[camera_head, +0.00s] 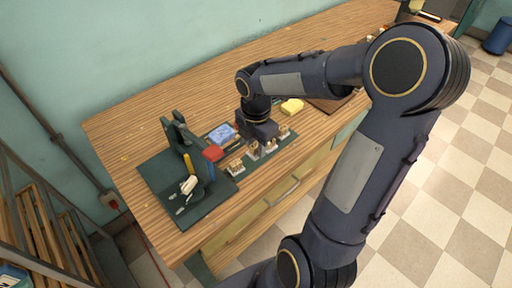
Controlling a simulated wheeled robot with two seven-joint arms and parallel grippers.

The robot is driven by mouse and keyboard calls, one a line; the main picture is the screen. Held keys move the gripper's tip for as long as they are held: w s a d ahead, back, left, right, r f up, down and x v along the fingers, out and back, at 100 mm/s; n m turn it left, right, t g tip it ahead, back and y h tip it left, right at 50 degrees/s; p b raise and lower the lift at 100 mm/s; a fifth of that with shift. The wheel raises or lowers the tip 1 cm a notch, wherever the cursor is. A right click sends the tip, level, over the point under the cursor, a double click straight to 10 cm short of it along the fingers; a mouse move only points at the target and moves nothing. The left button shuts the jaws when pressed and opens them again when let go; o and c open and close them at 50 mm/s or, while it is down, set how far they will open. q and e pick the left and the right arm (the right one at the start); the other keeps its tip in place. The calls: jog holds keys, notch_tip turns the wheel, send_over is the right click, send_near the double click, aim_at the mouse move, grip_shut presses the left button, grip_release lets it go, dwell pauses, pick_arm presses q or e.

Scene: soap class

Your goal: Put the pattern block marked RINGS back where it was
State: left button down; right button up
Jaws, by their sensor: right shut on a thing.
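My right gripper (257,141) points down over the tabletop, above a row of small light-brown pattern blocks. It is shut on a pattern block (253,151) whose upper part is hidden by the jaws. I cannot tell whether this block touches the surface below. Other pattern blocks stand in the row: one to the left (236,168), one just right (270,146) and one farther right (284,132). Their markings are too small to read, so I cannot tell which says RINGS. My left gripper is not in view.
A dark green board (155,180) with a dark upright frame and a white tool (188,184) lies left. A red block (213,153), a blue-and-white item (221,133) and a yellow block (292,106) lie nearby. The wooden table (120,120) is clear at the back left.

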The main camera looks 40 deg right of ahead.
jog(key=w+d+f, duration=0.1)
jog(key=f, duration=0.1)
jog(key=w+d+f, duration=0.3)
jog(key=w+f, duration=0.1)
jog(key=shift+w+d+f+p, duration=0.1)
jog(key=shift+d+f+p, duration=0.2)
jog(key=shift+f, duration=1.6)
jog(key=shift+f, duration=0.2)
jog(key=o, duration=0.9)
jog(key=shift+o, duration=0.3)
